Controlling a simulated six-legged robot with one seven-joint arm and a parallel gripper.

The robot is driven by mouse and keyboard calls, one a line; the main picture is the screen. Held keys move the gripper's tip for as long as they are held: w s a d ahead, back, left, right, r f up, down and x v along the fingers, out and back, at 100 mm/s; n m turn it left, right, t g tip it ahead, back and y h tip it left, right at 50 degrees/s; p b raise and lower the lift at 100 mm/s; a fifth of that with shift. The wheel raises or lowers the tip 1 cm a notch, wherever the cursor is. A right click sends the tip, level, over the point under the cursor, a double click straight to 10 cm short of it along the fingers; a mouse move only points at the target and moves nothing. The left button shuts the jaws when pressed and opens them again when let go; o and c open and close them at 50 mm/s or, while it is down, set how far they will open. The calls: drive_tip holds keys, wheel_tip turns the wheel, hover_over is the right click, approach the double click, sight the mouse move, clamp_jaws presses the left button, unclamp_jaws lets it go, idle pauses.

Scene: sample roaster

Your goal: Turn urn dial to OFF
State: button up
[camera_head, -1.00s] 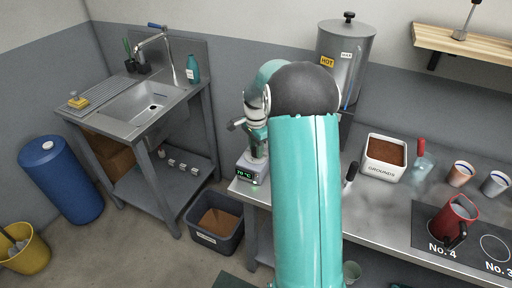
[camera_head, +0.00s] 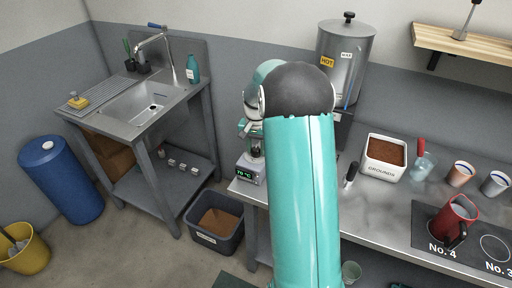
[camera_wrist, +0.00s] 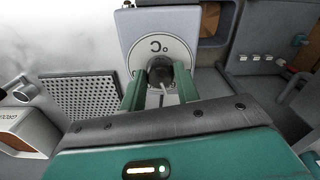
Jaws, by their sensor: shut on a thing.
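The urn (camera_head: 345,50) is a tall grey metal cylinder with a black lid knob and a yellow HOT label, at the back of the counter in the head view.
A perforated drip tray (camera_wrist: 85,97) lies left of the dial in the wrist view. A white grounds bin (camera_head: 384,157), a red jug (camera_head: 450,220) and cups stand along the counter to the right. A grey bin (camera_head: 214,222) stands on the floor, left of the counter.

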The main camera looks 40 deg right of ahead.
sight(256, 149)
drive_tip(key=n, duration=0.5)
drive_tip(key=shift+n, duration=0.3)
drive_tip(key=n, duration=0.5)
drive_tip(key=shift+n, duration=0.3)
drive_tip(key=o, duration=1)
drive_tip(key=shift+c, duration=0.2)
wheel_tip(256, 149, up, 14)
drive_tip(key=shift+f, duration=0.1)
